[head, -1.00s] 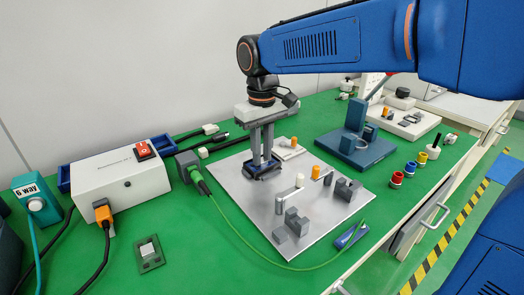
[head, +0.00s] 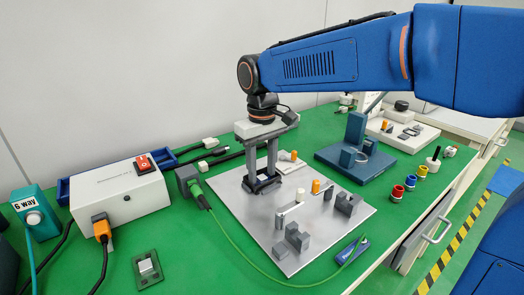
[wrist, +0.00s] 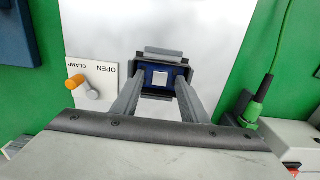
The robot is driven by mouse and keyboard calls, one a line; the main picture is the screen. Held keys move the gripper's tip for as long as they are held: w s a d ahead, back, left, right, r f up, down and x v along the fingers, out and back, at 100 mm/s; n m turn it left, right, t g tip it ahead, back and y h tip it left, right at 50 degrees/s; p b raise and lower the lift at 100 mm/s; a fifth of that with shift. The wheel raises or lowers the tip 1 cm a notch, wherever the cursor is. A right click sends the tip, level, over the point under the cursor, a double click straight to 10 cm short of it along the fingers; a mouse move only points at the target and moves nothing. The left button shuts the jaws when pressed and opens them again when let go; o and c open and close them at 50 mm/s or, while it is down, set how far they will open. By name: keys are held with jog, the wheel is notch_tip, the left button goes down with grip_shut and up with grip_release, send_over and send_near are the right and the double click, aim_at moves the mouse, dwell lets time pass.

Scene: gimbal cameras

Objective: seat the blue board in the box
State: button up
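The blue board (wrist: 149,72), with a pale square on its face, lies inside the dark box (wrist: 165,57) in the wrist view. In the head view the dark box (head: 264,188) stands on the grey plate, and the board is mostly hidden by the fingers. My gripper (head: 262,179) points straight down over the box. In the wrist view its two fingers (wrist: 160,88) stand at the left and right sides of the board, apart from each other; it looks open. Whether the board lies fully flat cannot be told.
The grey plate (head: 240,205) also carries dark blocks (head: 292,240) and an orange-knobbed clamp (head: 315,187). A green cable (head: 237,238) runs across the front. A white power box (head: 120,192) stands left, a dark blue fixture (head: 355,150) right.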

aim_at(262, 177)
notch_tip(262, 177, up, 17)
dwell(0.5)
